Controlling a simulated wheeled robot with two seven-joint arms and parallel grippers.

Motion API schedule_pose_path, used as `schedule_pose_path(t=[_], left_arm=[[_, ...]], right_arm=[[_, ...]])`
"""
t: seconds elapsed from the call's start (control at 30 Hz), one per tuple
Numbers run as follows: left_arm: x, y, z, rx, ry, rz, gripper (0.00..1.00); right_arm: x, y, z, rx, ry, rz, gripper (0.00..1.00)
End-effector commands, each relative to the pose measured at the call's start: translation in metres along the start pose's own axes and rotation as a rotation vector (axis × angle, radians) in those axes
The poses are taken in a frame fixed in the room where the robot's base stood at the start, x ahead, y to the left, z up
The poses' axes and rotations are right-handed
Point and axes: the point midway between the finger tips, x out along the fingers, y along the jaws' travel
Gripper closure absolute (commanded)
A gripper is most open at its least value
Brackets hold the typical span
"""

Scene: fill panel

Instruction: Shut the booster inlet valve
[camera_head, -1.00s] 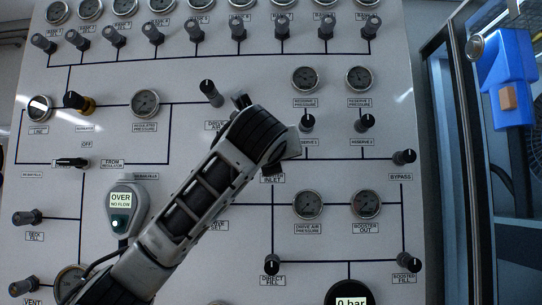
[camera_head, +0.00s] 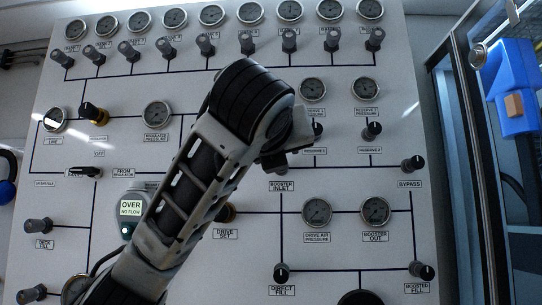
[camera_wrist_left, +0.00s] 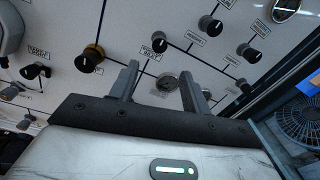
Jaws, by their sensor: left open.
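The booster inlet label (camera_head: 281,187) is on the white panel, right of centre in the head view. Its knob, just above the label, is mostly hidden by my left gripper (camera_head: 285,155), so I cannot read its position there. In the left wrist view a black knob with a light pointer mark (camera_wrist_left: 158,41), beside a two-line label, appears to be this valve. My left gripper also shows in the wrist view (camera_wrist_left: 160,88), its two fingers apart with nothing held between them. The knob lies beyond the fingertips, apart from them. My right gripper is not in view.
Gauges for drive air pressure (camera_head: 317,212) and booster out (camera_head: 375,211) sit below right. A blue box (camera_head: 512,80) is at the far right.

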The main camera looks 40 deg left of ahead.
Motion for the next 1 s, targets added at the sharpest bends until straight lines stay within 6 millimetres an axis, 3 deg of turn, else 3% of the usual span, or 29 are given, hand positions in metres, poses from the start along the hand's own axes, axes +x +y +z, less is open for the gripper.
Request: schedule_pose_path(t=[0.1, 0.3, 1.0], left_arm=[[-0.027, 0.002, -0.003, 0.001, -0.008, 0.002, 0.52], [-0.040, 0.000, -0.002, 0.004, -0.006, -0.001, 0.52], [-0.047, 0.000, 0.000, 0.001, 0.001, 0.002, 0.52]], right_arm=[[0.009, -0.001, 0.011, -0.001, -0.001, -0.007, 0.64], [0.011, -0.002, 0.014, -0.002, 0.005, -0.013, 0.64], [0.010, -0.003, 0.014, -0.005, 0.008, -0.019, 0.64]])
